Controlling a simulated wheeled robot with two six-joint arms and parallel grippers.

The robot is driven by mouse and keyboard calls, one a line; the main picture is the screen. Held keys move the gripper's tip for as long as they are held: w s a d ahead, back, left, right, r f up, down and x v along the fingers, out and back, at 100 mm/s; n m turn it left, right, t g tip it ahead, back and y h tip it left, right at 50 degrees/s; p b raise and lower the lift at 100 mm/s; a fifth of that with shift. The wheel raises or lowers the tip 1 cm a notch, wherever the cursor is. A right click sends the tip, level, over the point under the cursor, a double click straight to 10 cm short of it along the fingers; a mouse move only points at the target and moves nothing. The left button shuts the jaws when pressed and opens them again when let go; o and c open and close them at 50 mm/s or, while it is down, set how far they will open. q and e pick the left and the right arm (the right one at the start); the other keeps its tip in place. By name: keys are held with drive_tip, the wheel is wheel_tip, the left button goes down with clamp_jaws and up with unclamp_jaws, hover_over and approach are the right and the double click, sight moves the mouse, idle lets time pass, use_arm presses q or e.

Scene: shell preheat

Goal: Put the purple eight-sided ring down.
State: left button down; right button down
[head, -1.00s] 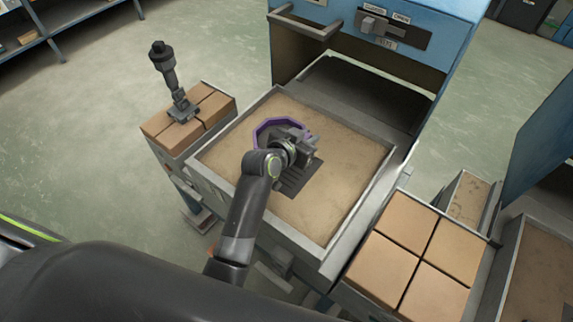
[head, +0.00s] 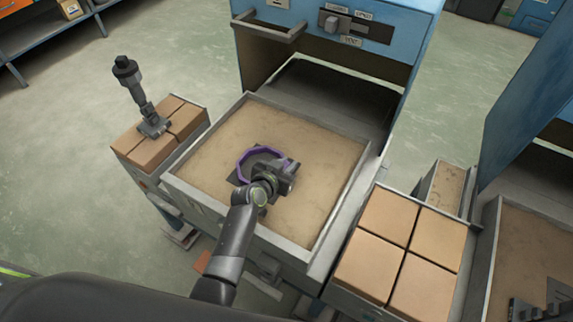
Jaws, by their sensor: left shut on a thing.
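The purple eight-sided ring (head: 243,161) is in the head view, over the sandy tray of the pulled-out drawer (head: 335,185). My left gripper (head: 273,172) is shut on the near right side of the ring. The gripper and wrist hide that part of the ring. A dark patch (head: 234,178) in the tray shows beside and under the ring, partly hidden. I cannot tell whether the ring touches the surface.
The blue cabinet (head: 345,50) stands behind the drawer. Tan blocks (head: 385,235) sit to the right. More blocks (head: 150,150) at the left carry an upright dark tool (head: 140,95). A dark stepped shape (head: 535,305), not clearly identifiable, shows at bottom right.

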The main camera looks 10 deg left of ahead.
use_arm(q)
drive_tip(key=c, duration=1.7)
unclamp_jaws()
drive_tip(key=shift+f, duration=0.1)
drive_tip(key=shift+c, duration=0.2)
drive_tip(key=o, duration=0.5)
drive_tip(key=shift+c, duration=0.2)
drive_tip(key=shift+r, duration=0.2)
drive_tip(key=shift+s+a+r, duration=0.1)
drive_tip(key=shift+s+r, duration=0.05)
drive_tip(key=shift+s, duration=0.05)
drive_tip(key=p+v, duration=0.1)
drive_tip(key=v, duration=0.1)
drive_tip(key=shift+s+a+r+p, duration=0.1)
drive_tip(key=shift+s+r+p, duration=0.15)
drive_tip(key=shift+s+p, duration=0.15)
drive_tip(key=s+a, duration=0.1)
drive_tip(key=s, duration=0.2)
drive_tip(key=s+a, duration=0.1)
drive_tip(key=s, duration=0.2)
drive_tip(key=s+a+b, duration=0.1)
drive_tip(key=s, duration=0.3)
drive_tip(key=shift+a+f, duration=0.3)
drive_tip(key=shift+a, duration=0.05)
drive_tip(key=shift+s+a+r, duration=0.1)
drive_tip(key=shift+s+a, duration=0.05)
drive_tip(key=shift+s, duration=0.35)
